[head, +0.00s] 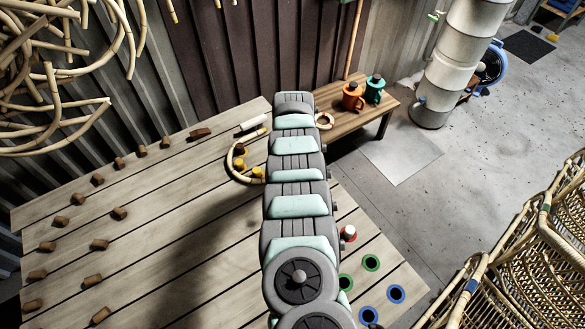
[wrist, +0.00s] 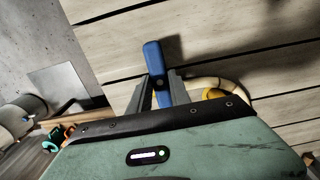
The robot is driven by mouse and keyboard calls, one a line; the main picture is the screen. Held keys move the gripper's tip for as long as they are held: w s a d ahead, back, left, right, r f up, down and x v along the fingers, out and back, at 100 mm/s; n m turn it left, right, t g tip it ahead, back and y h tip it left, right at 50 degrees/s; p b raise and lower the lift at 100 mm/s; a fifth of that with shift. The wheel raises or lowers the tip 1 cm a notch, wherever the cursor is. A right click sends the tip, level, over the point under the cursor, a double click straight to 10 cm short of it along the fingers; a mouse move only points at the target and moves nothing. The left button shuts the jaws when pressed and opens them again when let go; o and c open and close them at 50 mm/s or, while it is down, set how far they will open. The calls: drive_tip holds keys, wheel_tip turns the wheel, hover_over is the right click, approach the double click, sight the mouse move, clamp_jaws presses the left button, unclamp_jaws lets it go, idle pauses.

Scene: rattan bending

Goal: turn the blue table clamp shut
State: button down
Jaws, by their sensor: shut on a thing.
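The blue table clamp (wrist: 154,60) shows in the wrist view as a blue bar with a dark round spot at its middle, over the pale planks. My gripper (wrist: 158,85) has one finger on each side of the bar and is shut on it. The lower end of the bar passes down between the fingers, and my gripper's body hides what lies below. In the head view my arm covers both the gripper and the blue clamp.
The plank table (head: 190,230) carries several brown pegs (head: 120,213), a bent rattan piece (head: 231,160) beside yellow parts (head: 240,164), and coloured rings (head: 371,263).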

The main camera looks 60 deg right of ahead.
idle(0.5)
drive_tip(key=c, duration=1.2)
unclamp_jaws()
wheel_tip(320, 180, up, 11)
drive_tip(key=p, duration=0.1)
drive_tip(key=shift+f, duration=0.1)
